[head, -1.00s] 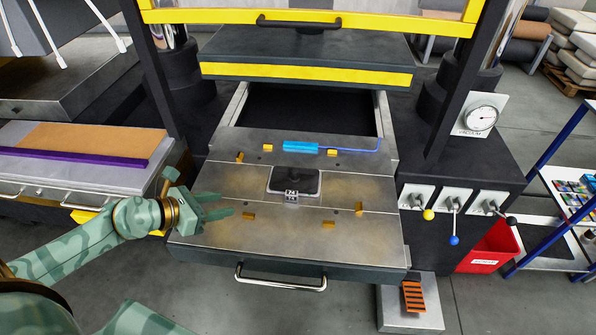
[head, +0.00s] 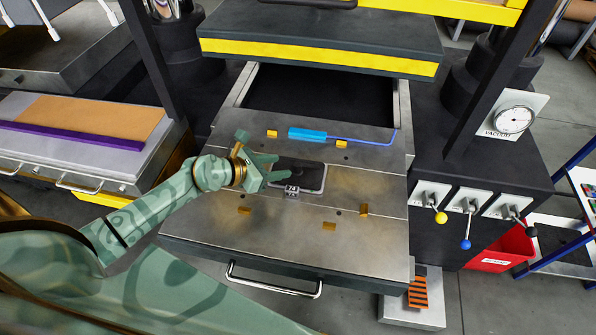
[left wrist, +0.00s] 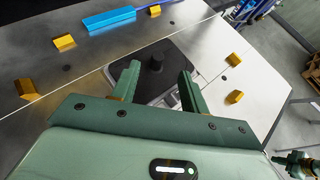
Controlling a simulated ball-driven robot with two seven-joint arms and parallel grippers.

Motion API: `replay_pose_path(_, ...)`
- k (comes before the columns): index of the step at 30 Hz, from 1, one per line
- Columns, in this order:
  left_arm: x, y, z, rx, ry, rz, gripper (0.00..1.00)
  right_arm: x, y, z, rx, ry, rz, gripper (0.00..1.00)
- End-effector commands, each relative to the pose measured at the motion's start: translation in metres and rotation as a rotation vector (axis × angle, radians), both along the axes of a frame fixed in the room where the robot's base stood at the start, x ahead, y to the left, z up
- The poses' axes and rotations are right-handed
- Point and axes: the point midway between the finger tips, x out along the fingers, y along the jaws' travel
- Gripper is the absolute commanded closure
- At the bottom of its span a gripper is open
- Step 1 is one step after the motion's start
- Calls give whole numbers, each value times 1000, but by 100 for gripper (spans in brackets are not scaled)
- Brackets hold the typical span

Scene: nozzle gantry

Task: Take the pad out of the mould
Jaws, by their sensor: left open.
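The steel mould plate (head: 225,180) lies on the pulled-out drawer of the press. A small green part at the lower right of the left wrist view seems to be my right gripper (left wrist: 297,162).
Yellow blocks (head: 329,226) and a blue bar (head: 307,134) stand on the plate. The yellow-edged upper platen (head: 320,58) hangs behind. Levers (head: 466,243) are at the right.

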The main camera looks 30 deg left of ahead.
Motion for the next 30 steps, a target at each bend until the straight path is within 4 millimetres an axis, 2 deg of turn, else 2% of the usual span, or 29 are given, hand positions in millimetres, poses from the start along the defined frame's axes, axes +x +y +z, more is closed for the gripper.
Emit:
replay_pose_path(5, 11, -6, -7, 0, 0, 0, 55, 10, 1, -1, 1, -15, 0, 100)
replay_pose_path(12, 40, -20, -28, -1, 0, 0, 55, 9, 1, -7, 3, -14, 0, 100)
replay_pose_path(21, 45, -23, -31, 1, 0, 0, 55, 9, 2, -7, 3, -14, 0, 100)
replay_pose_path(23, 45, -22, -31, 1, 0, 0, 69, 9, 2, -7, 3, -14, 0, 100)
replay_pose_path(26, 45, -22, -31, 1, 0, 0, 97, 8, 3, -7, 4, -12, 0, 100)
replay_pose_path(27, 45, -22, -31, 1, 0, 0, 100, 8, 3, -7, 5, -12, 1, 100)
replay_pose_path(30, 45, -22, -30, 1, 0, 0, 100, 8, 4, -7, 5, -12, 1, 100)
